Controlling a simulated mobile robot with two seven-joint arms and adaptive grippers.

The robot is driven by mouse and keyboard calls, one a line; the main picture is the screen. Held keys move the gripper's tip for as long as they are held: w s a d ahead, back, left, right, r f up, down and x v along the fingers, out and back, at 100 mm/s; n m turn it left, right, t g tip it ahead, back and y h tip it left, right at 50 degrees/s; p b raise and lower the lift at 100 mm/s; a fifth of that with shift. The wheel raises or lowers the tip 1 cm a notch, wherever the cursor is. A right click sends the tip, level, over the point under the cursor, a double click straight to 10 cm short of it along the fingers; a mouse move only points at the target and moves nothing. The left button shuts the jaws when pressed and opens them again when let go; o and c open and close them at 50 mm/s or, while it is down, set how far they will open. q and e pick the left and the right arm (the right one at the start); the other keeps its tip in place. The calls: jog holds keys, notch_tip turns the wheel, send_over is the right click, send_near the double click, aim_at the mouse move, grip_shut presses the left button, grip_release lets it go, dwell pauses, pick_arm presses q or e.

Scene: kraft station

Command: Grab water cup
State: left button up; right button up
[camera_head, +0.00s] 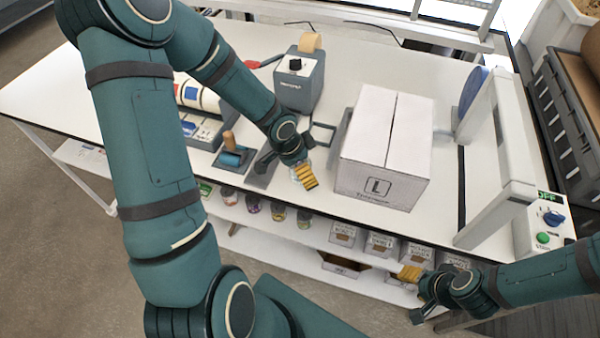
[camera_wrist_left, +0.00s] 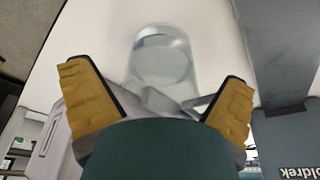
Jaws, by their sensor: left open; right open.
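The water cup (camera_wrist_left: 162,58) is a clear glass in the left wrist view, on the white table top just beyond my left fingertips. My left gripper (camera_wrist_left: 158,100) is open, with yellow ridged fingers on either side of the line to the cup; I cannot tell if they touch it. In the head view my left gripper (camera_head: 305,176) is over the table's front edge, left of the white box, and hides most of the cup. My right gripper (camera_head: 412,285) is open and empty in front of the table at lower right.
A white carton (camera_head: 385,150) stands close right of my left gripper. A white frame machine (camera_head: 507,150) with a control panel stands at right. Small boxes (camera_head: 380,243) fill the shelf below.

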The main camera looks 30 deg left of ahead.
pick_arm(q)
jog(key=shift+d+f, duration=0.1)
jog(key=shift+f, duration=0.25)
jog(key=shift+c, duration=0.3)
jog(key=c, duration=1.3)
jog(key=shift+o, duration=0.2)
jog(key=shift+r, duration=0.2)
